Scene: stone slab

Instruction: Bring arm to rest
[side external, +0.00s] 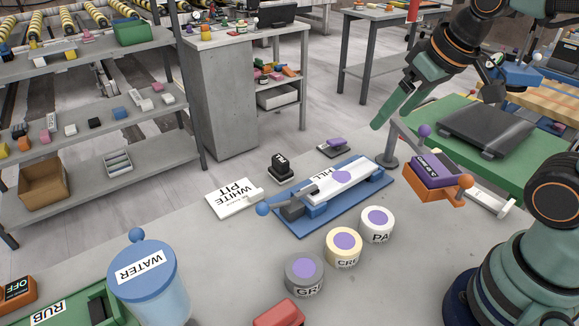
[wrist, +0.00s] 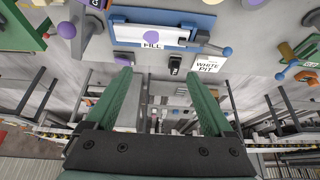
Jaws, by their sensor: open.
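My gripper (side external: 384,118) hangs in the air at the upper right of the side view, its green fingers pointing down and left. In the wrist view, my gripper (wrist: 158,76) shows two green fingers spread wide apart with nothing between them. The arm reaches in from the right edge. The nearest thing below it in the side view is a grey post (side external: 387,161) by the blue-based fixture marked FILL (side external: 283,219). The fingers appear clear of it.
A white WHITE PIT plate (side external: 233,198), small black block (side external: 281,168), several labelled jars (side external: 344,247), a purple-and-orange device (side external: 440,172) and a blue-lidded WATER container (side external: 150,300) stand on the slab. Bare slab lies left of the jars. Shelves (side external: 90,120) stand beyond.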

